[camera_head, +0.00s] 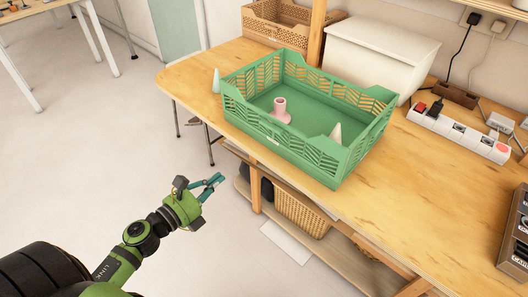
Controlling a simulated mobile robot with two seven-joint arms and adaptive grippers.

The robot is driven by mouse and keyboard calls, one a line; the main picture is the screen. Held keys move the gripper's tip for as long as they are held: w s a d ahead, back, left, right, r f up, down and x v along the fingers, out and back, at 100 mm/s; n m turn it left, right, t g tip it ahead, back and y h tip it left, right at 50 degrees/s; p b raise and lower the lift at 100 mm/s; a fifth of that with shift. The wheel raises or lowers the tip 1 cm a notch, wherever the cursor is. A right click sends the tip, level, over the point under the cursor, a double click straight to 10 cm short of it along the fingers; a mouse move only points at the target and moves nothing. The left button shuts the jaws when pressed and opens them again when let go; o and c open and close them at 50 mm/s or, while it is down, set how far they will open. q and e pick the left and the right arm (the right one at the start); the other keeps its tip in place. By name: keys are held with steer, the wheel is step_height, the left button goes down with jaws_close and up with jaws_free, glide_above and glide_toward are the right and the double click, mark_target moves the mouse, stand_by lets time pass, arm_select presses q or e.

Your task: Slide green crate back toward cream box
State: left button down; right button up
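The green crate (328,170) stands on the wooden table, close to its front edge, with slotted walls. Inside it are a pink object (281,110) with a wide base and a pale cone (335,134). The cream box (377,57) stands behind the crate at the back of the table, with its top covered. A small gap or near contact lies between the two; I cannot tell which. My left gripper (215,184) is in front of and below the table edge, apart from the crate. Its fingers are spread and empty. My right gripper is not in view.
A pale green cone (216,81) stands just left of the crate. A tan woven crate (276,24) and a wooden post (317,32) are behind it. A white power strip (458,136) lies to the right. A wicker basket (300,213) sits below.

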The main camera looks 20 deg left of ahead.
arm_select(q)
steer(key=d+r+m+h, duration=0.2)
steer(key=d+r+m, duration=0.1)
steer(key=r+m, duration=0.3)
steer(key=p, duration=0.4)
glide_toward(272, 140)
steer(key=x, duration=0.5)
steer(key=shift+w+r, duration=0.2)
steer(key=shift+w, duration=0.15)
steer(key=shift+w+d, duration=0.3)
steer(key=shift+w, duration=0.25)
steer(key=shift+w+f, duration=0.1)
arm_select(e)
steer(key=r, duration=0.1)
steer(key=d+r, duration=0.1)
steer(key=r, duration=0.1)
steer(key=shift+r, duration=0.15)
arm_select(q)
steer(key=shift+d, duration=0.1)
